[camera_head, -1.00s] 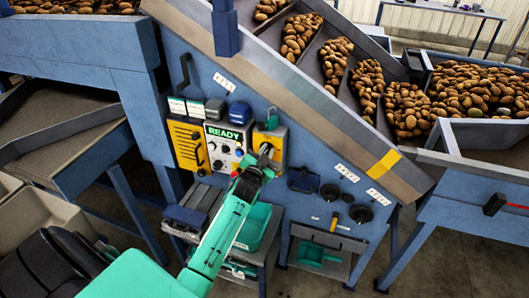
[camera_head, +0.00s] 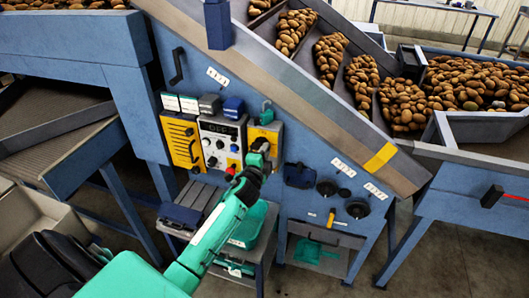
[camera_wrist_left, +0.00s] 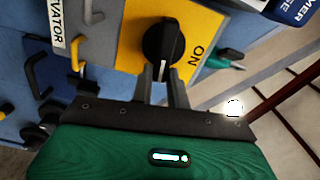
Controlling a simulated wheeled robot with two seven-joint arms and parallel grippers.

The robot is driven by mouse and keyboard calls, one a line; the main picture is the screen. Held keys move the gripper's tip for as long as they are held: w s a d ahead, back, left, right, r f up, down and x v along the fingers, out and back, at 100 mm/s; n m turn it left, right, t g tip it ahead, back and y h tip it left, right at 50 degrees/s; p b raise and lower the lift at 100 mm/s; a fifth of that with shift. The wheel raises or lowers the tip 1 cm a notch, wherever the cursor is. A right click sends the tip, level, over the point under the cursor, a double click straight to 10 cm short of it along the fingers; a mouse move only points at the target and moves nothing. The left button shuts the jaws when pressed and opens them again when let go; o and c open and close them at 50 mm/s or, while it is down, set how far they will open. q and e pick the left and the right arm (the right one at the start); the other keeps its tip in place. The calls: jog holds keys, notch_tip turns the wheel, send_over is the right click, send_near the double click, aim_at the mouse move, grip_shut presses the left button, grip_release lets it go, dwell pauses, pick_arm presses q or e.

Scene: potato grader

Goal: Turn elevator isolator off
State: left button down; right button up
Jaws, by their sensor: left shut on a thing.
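The elevator isolator is a black rotary knob (camera_wrist_left: 160,46) on a yellow plate (camera_wrist_left: 208,28) marked "ON"; the plate also shows in the head view (camera_head: 272,131). A partly hidden label (camera_wrist_left: 57,25) ending in "VATOR" is beside it. My left gripper (camera_wrist_left: 166,76) is shut on the knob, its fingers at the knob's near side. In the head view my left gripper (camera_head: 257,158) covers much of the knob. The control panel (camera_head: 220,145) left of it has a dark display that appears to read "OFF". My right gripper is not in view.
A teal padlock-like piece (camera_head: 267,113) is above the isolator plate. Black round knobs (camera_head: 358,210) are to the right. Trays and a teal bin (camera_head: 247,230) are below.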

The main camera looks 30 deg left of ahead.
pick_arm(q)
jog(key=shift+f+m, duration=0.25)
jog(key=shift+m, duration=0.55)
jog(key=c, duration=1.4)
grip_release()
jog(key=shift+o, duration=0.2)
jog(key=shift+s, duration=0.1)
jog(key=b+v, duration=0.3)
jog(key=v, duration=1)
jog(key=shift+s, duration=0.35)
jog(key=shift+f, duration=0.15)
